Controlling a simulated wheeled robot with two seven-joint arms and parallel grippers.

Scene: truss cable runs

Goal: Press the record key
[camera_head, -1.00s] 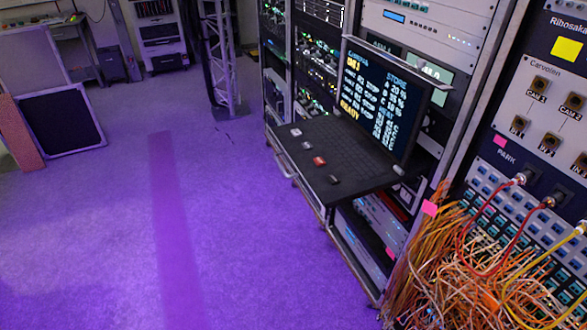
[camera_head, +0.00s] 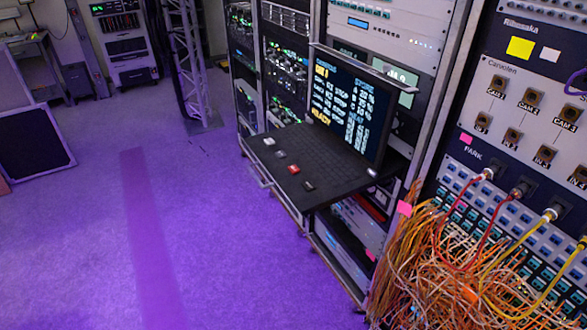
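A black pull-out console tray (camera_head: 330,170) juts from the equipment rack in the middle of the head view. Its raised screen (camera_head: 343,108) shows rows of yellow, white and pale blue text. Any lettering on the keys is too small to read, so I cannot tell by label which is the record key. Neither of my grippers is in view.
A patch panel (camera_head: 500,190) with plugged red and yellow cables stands at the right, above a thick tangle of orange cables (camera_head: 440,265). A truss tower (camera_head: 190,70) stands at the back. The purple floor (camera_head: 90,240) left of the rack is clear.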

